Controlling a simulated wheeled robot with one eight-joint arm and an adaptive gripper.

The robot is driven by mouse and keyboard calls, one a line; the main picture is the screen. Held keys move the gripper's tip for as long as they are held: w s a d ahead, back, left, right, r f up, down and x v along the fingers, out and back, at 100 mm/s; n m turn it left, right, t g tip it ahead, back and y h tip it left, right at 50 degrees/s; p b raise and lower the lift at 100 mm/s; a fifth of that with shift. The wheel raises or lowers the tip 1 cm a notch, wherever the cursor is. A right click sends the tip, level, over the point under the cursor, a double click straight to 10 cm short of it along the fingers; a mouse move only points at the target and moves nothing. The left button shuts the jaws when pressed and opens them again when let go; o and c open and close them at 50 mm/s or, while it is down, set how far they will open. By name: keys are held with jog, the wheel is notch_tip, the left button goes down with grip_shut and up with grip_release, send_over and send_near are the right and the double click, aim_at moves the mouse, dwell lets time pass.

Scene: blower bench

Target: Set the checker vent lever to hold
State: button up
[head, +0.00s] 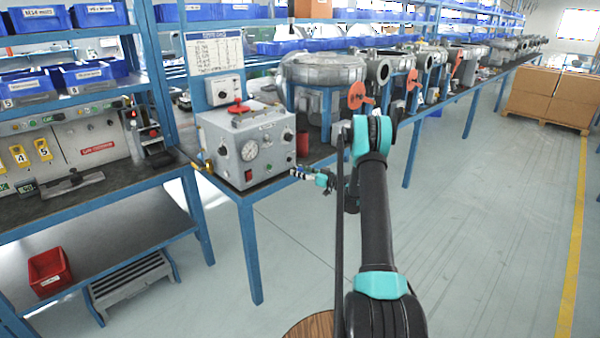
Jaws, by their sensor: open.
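The checker looks to be the grey box (246,145) on the near end of the bench, with a round white gauge (249,150) and dark knobs on its front. A red handle (238,106) sits on its top. I cannot tell whether this is the vent lever, and no hold marking is readable. A small brass-coloured fitting (208,167) sticks out at the box's lower left. My gripper (299,173) is right of the box, near its lower right side and apart from it. It points left, open, with nothing visible in it; its fingers are very small here.
A red cylinder (303,144) stands just right of the box. Shelves with blue bins (88,76) stand at left. The floor (480,220) at right is clear.

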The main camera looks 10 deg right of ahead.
aim_at(301, 168)
grip_shut()
jog(key=shift+r, duration=0.1)
dwell(0.4)
jog(key=shift+s+d+r+m+g+h, duration=0.1)
jog(key=shift+s+r+m+g+h, duration=0.05)
jog(key=shift+r+g+h, duration=0.4)
jog(key=shift+s+d+r+m+g+h, duration=0.1)
jog(key=shift+r+m+g+h, duration=0.05)
jog(key=shift+r+g+h, duration=0.4)
notch_tip(301, 168, up, 2)
jog(key=g+h, duration=0.2)
jog(key=shift+w+r+m+g+h, duration=0.1)
jog(key=shift+r+m+g+h, duration=0.2)
jog(key=shift+h, duration=0.1)
jog(key=shift+a+r, duration=0.1)
jog(key=shift+r, duration=0.05)
jog(key=shift+w+r, duration=0.2)
jog(key=shift+r, duration=0.2)
grip_release()
jog(key=shift+a, duration=0.1)
